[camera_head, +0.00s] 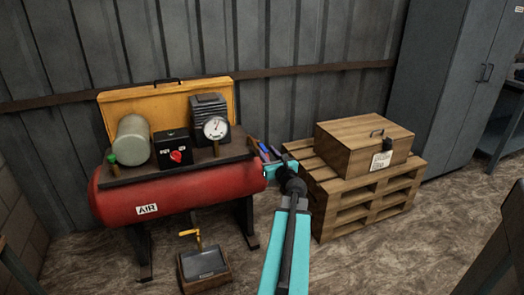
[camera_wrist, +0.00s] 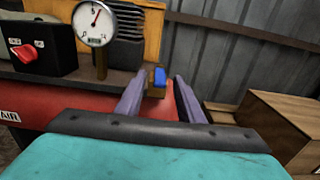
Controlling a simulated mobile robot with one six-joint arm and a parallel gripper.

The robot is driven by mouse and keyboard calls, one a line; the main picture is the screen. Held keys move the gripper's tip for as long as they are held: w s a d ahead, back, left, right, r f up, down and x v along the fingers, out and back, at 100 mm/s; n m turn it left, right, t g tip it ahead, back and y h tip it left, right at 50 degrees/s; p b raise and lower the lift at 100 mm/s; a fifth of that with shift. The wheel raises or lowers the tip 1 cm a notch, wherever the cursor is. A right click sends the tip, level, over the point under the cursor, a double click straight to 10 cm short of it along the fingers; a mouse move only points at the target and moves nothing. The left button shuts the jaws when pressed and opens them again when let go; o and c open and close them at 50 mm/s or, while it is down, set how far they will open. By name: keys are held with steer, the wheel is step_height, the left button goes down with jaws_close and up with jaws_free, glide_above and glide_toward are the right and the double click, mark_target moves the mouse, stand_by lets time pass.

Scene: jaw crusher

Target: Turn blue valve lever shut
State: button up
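The blue valve lever (camera_wrist: 159,77) shows in the wrist view on a small brass-coloured valve body (camera_wrist: 156,92) at the right end of the red air tank (camera_head: 190,187). In the head view the lever (camera_head: 264,148) is a small blue spot, partly covered by my gripper. My gripper (camera_wrist: 155,88) is open, with its two purple-grey fingers apart on either side of the lever in the picture. Nothing is between the fingertips that I can see touching them. How far the lever lies beyond the tips is hard to tell. In the head view my gripper (camera_head: 266,154) is beside the tank's right end.
A pressure gauge (camera_head: 215,128), a black box with a red knob (camera_head: 176,156) and a motor stand on the tank top. A wooden crate (camera_head: 364,146) on pallets (camera_head: 370,203) stands right of my arm.

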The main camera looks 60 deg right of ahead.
mark_target(264, 147)
steer(key=shift+x, duration=2.15)
